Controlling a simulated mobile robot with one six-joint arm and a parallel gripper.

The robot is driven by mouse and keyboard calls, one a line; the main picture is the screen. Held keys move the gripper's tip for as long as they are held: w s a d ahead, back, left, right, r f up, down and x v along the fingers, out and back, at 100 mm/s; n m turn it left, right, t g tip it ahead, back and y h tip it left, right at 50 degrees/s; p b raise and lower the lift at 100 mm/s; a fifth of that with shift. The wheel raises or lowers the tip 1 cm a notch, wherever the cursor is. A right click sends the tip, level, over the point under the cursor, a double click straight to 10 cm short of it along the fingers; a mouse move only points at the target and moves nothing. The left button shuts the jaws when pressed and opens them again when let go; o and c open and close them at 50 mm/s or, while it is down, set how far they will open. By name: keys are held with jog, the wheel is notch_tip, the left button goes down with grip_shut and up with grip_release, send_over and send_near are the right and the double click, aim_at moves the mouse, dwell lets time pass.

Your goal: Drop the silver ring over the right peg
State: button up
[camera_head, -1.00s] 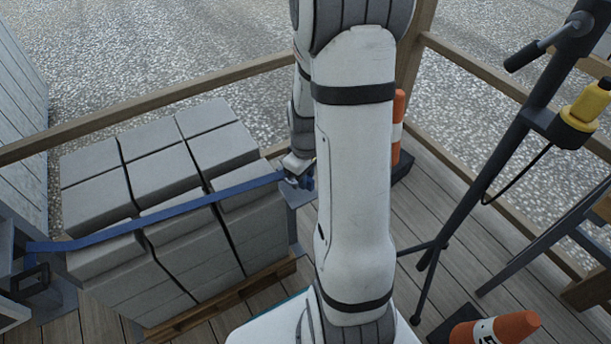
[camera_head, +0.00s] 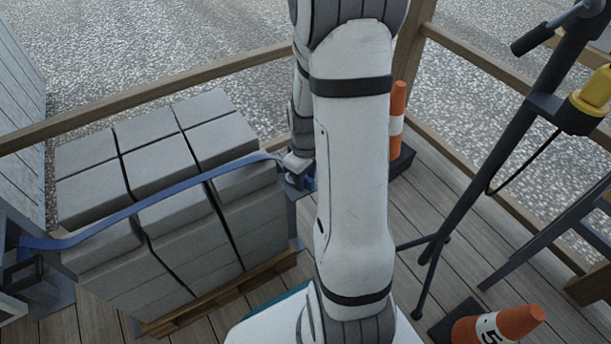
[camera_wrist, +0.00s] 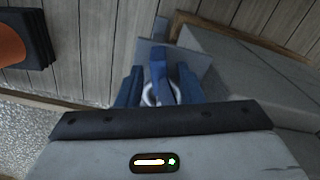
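In the wrist view the silver ring (camera_wrist: 147,96) lies between the two blue fingers of my gripper (camera_wrist: 160,92), which appear to touch it on both sides. A blue upright piece (camera_wrist: 158,62) stands just beyond the ring in front of a grey plate (camera_wrist: 202,60); whether it is the right peg I cannot tell. In the head view my gripper (camera_head: 300,181) is at the right end of a blue strap (camera_head: 150,205), beside a grey post (camera_head: 292,218). My arm hides part of this spot, and the ring is too small to tell there.
The strap crosses a stack of grey blocks (camera_head: 160,160) on a wooden pallet (camera_head: 220,292). Its left end meets a grey frame (camera_head: 12,250). A dark tripod (camera_head: 480,160) stands right.

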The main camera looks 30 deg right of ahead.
jog(key=shift+o, duration=0.6)
jog(key=shift+r+p, duration=1.9)
jog(key=shift+r, duration=2)
jog(key=shift+r+p, duration=0.3)
jog(key=shift+r, duration=0.1)
jog(key=s+a+r+m+t+p, duration=0.1)
jog(key=s+a+r+p, duration=0.2)
jog(key=r+p, duration=0.7)
jog(key=s+a+r+m+p, duration=0.2)
jog(key=r+p, duration=0.9)
jog(key=r, duration=1.1)
jog(key=s+a+r+m+t+p, duration=0.1)
jog(key=s+a+r+p, duration=0.5)
jog(key=r+p, duration=0.5)
notch_tip(320, 180, up, 5)
jog(key=shift+a+r+t, duration=0.1)
jog(key=shift+a+t, duration=0.2)
jog(key=shift+a, duration=0.4)
jog(key=shift+s, duration=0.15)
